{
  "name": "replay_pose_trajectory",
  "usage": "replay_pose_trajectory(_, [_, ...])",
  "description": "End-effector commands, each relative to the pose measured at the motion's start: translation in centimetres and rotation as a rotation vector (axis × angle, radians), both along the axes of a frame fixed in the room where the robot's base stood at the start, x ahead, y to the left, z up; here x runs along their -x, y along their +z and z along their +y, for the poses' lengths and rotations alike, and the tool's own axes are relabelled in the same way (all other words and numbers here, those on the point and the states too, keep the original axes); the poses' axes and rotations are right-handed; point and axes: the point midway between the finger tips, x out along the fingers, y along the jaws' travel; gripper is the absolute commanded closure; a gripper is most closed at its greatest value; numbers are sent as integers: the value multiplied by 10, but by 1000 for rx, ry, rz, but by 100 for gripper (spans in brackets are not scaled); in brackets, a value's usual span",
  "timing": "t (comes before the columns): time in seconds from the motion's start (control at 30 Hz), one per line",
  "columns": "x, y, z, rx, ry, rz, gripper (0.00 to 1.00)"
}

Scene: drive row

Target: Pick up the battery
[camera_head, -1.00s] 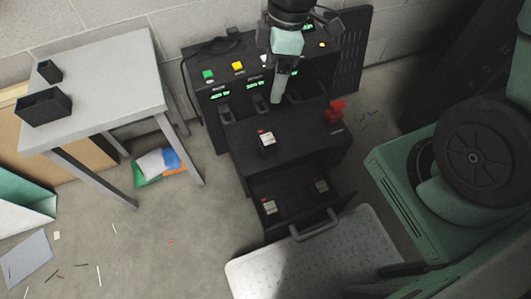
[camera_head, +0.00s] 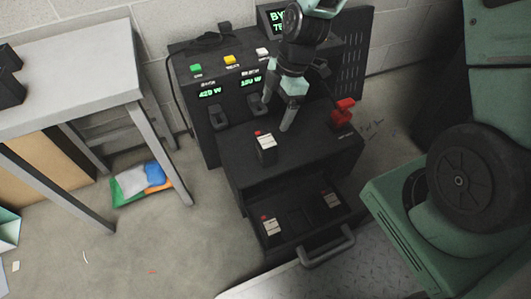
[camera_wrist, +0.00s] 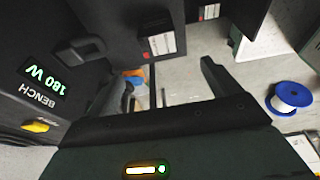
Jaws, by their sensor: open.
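A dark battery (camera_head: 265,147) with a white label and a red mark stands upright on top of the black bench cabinet (camera_head: 310,150). Two similar batteries, a left one (camera_head: 270,226) and a right one (camera_head: 330,199), sit in the open drawer (camera_head: 300,250) below. My gripper (camera_head: 277,112) is open and empty above the cabinet top, behind and slightly right of the upper battery, not touching it. In the wrist view the spread fingers (camera_wrist: 170,88) show with a labelled battery (camera_wrist: 160,42) beyond them; another label (camera_wrist: 208,12) is partly cut off.
A red clamp-like object (camera_head: 343,110) stands at the cabinet's right edge. The back panel has green, yellow and white buttons and lit displays (camera_head: 210,93). A grey table (camera_head: 70,60) is at left. The wrist view shows a blue-rimmed spool (camera_wrist: 290,98) on the floor.

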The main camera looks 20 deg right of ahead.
Motion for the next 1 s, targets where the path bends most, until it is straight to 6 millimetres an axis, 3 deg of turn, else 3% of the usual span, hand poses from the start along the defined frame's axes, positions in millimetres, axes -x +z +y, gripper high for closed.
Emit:
replay_pose_trajectory(0.03, [1, -18, 3, 0, 3, 2, 11])
replay_pose_trajectory(0.3, [0, -69, 18, 1, 2, 1, 11])
replay_pose_trajectory(0.63, [0, -92, 24, 1, -1, 0, 11])
replay_pose_trajectory(1.0, [-2, -135, 32, 1, 0, 1, 11])
